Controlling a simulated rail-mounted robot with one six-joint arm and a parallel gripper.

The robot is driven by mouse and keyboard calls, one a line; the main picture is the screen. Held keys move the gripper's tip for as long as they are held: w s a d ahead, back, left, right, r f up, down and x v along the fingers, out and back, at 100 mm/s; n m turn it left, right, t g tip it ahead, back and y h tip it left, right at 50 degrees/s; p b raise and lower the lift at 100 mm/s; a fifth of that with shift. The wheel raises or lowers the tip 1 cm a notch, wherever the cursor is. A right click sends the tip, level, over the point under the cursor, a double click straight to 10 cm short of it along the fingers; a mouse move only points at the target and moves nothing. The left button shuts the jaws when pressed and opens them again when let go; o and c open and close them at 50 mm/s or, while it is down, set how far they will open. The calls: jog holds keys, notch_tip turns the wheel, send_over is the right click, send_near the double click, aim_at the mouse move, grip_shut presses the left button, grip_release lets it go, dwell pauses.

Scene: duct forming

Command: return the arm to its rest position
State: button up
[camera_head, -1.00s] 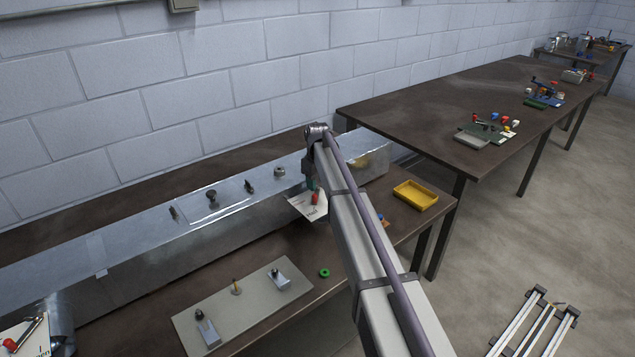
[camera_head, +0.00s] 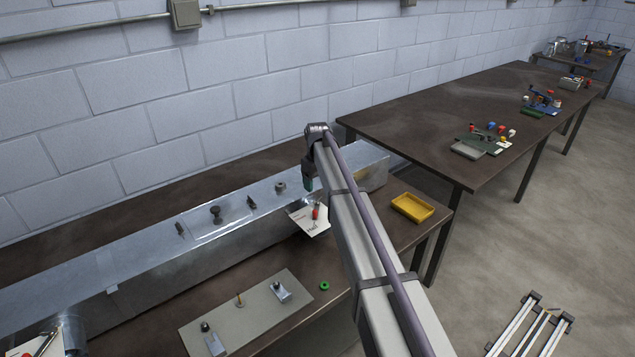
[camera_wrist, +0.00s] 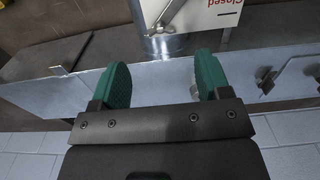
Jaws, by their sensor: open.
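My gripper shows in the wrist view (camera_wrist: 160,85) with its two green fingers apart and nothing between them. Beyond the fingers lie the long metal duct (camera_wrist: 150,90), a round metal collar (camera_wrist: 165,45) and part of a white sign reading "Closed" (camera_wrist: 212,12). In the head view my arm reaches up from the lower right, bent at its elbow. A green fingertip (camera_head: 309,184) shows just left of the arm, above the duct (camera_head: 150,262). The rest of the gripper is mostly hidden there.
Small knobs, one of them dark (camera_head: 216,213), stand on the duct. A grey plate (camera_head: 245,318), a green ring (camera_head: 324,286) and a yellow tray (camera_head: 413,207) lie on the near bench. A white card (camera_head: 312,222) leans by the duct. A second bench (camera_head: 440,120) stands beyond, against the block wall.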

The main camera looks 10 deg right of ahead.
notch_tip(320, 180, up, 4)
jog(key=shift+r+p, duration=0.1)
jog(key=shift+p, duration=1.05)
jog(key=s+f+m+b, duration=0.2)
jog(key=s+m, duration=0.1)
jog(key=s, duration=1.7)
jog(key=s+f+m+b, duration=0.2)
jog(key=s+f+b, duration=0.1)
jog(key=s, duration=1.8)
jog(key=shift+d+m, duration=0.2)
jog(key=shift+m, duration=0.2)
